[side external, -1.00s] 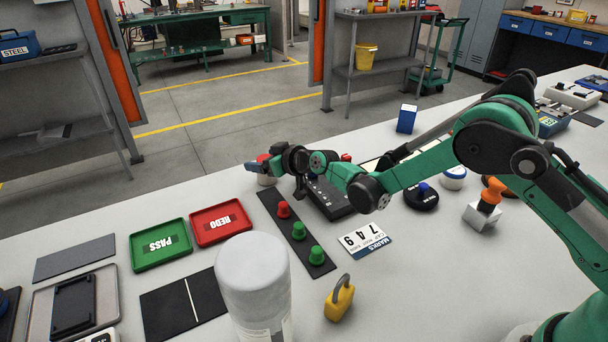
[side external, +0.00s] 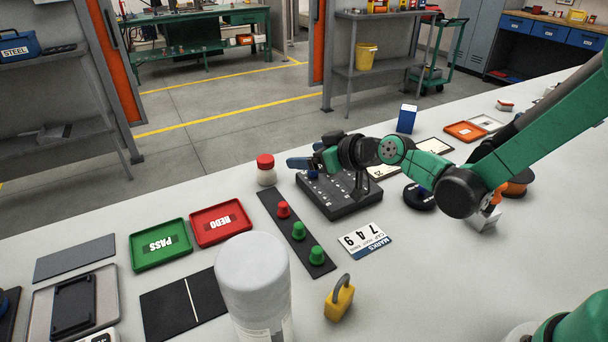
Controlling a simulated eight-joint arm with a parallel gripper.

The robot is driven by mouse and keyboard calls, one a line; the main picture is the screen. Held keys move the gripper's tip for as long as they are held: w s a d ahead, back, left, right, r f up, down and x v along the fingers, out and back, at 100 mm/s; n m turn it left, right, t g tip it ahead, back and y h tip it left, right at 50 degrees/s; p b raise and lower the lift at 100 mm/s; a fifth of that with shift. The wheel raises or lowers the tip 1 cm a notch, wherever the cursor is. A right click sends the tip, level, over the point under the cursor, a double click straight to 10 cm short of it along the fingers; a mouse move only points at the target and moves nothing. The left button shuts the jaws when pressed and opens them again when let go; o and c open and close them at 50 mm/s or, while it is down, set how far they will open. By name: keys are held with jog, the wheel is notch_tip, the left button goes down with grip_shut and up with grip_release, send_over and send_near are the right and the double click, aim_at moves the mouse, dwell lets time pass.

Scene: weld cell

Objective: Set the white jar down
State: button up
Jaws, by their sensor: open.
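A small white jar with a red lid (side external: 266,170) stands upright on the white table, just beyond the far end of the black strip. My gripper (side external: 300,161) is right of the jar, over the far left part of the dark slotted block. Its blue fingers point left toward the jar. The gripper is open and empty, and a gap shows between it and the jar.
The black strip (side external: 312,264) carries a red knob and two green ones. Left are a red REDO tray (side external: 221,222) and a green PASS tray (side external: 160,244). A big white canister (side external: 253,280), a yellow padlock (side external: 339,300) and a number card (side external: 364,240) are nearer.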

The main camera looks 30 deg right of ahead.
jog(key=s+d+r+m+g+h, duration=0.1)
jog(key=s+d, duration=0.3)
jog(key=s, duration=0.5)
jog(key=s+d+r+m+g+h, duration=0.2)
jog(key=s+d+r+g+h, duration=0.1)
jog(key=s, duration=0.6)
jog(key=shift+d+r+m+g, duration=0.15)
jog(key=shift+d+m+g, duration=0.2)
jog(key=shift+g, duration=0.25)
